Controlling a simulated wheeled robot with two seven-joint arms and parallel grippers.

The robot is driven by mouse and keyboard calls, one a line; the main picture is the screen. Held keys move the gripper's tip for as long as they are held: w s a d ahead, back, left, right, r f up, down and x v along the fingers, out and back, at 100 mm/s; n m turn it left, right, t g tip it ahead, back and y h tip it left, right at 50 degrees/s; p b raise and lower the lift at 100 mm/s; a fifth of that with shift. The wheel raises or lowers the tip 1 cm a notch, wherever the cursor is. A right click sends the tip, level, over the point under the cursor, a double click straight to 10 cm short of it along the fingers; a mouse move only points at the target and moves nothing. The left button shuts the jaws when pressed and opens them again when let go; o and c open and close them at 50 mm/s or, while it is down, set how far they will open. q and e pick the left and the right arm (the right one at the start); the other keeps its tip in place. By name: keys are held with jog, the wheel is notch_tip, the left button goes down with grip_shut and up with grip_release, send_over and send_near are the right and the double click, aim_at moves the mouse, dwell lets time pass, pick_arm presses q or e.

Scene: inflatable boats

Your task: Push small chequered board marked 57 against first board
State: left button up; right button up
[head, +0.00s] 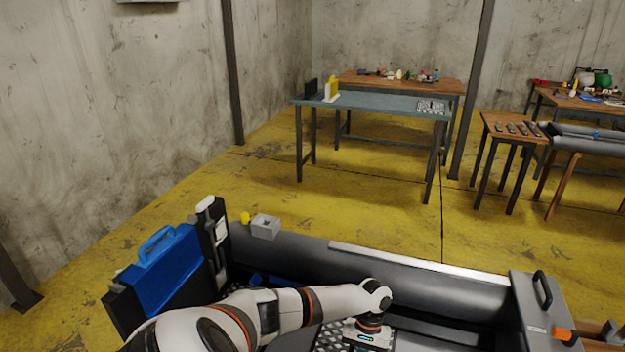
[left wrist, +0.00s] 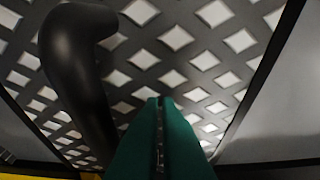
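A chequered board (left wrist: 200,60), dark with white diamonds, fills most of the left wrist view. I see no number 57 on it, so I cannot tell which board it is. In the head view a patch of chequered board (head: 327,337) shows beside my left wrist, inside the grey boat (head: 420,268); most of it is hidden by my arm. My left gripper (left wrist: 160,101) has its two green fingers together with nothing between them, over the board. I cannot tell whether the tips touch it. My right gripper is not in view.
A thick black curved handle or tube (left wrist: 78,70) lies left of the fingers in the left wrist view. A blue case (head: 160,262) stands at the boat's left. A grey box (head: 265,227) sits on the boat's far edge. Tables with small items stand behind.

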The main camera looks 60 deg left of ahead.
aim_at(324, 351)
pick_arm(q)
jog(key=s+a+p, duration=0.1)
jog(key=s+a, duration=0.1)
jog(key=s+a+p, duration=0.1)
jog(key=s+a, duration=0.1)
jog(key=a, duration=0.1)
jog(key=shift+s+a, duration=0.3)
jog(key=shift+a, duration=0.05)
jog(key=shift+s+a+f+p, duration=0.1)
jog(key=shift+s+a+p, duration=0.25)
jog(key=shift+s+a, duration=0.55)
jog(key=shift+s+a+p, duration=0.3)
jog(key=shift+s+a, duration=0.25)
jog(key=shift+a, duration=0.55)
jog(key=shift+w+d, duration=0.7)
jog(key=shift+d, duration=0.3)
notch_tip(324, 351, up, 9)
jog(key=p, duration=0.9)
jog(key=shift+w, duration=0.1)
